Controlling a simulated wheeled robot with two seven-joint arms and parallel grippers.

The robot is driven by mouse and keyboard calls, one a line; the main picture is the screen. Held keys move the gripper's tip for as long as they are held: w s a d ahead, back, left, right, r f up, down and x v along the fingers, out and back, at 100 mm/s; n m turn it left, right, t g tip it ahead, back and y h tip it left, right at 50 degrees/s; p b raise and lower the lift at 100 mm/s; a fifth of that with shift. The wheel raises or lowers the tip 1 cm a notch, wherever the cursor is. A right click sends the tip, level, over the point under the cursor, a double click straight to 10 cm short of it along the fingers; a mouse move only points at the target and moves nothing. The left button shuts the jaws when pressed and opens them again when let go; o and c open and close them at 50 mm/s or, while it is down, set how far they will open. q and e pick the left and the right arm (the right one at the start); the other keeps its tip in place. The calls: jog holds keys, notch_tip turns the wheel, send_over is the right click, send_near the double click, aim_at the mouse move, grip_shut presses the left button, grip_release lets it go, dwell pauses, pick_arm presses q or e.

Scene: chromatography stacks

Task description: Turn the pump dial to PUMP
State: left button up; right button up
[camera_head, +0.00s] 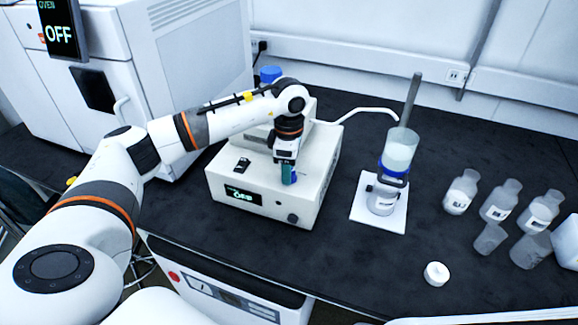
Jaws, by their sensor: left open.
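The pump (262,208) is a cream box on the black bench, with a small dark display (243,196) whose green text is too blurred to read surely. A dark round knob (293,218), apparently the pump dial, is on the front face, right of the display. My left gripper (288,176) points down over the pump's top, above and behind the knob and apart from it. It is open; its fingers hide part of a small blue thing at the top. I cannot tell whether they touch it. My right gripper is out of view.
A filter flask (382,200) with a cup of pale liquid stands on a white base, right of the pump, under a metal rod. Several bottles (498,200) and a white cap (436,274) are farther right. A white oven (120,80) showing OFF is at the left.

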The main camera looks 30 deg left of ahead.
pick_arm(q)
notch_tip(320, 180, up, 12)
jog(key=b, duration=0.1)
jog(key=shift+f, duration=0.15)
dwell(0.5)
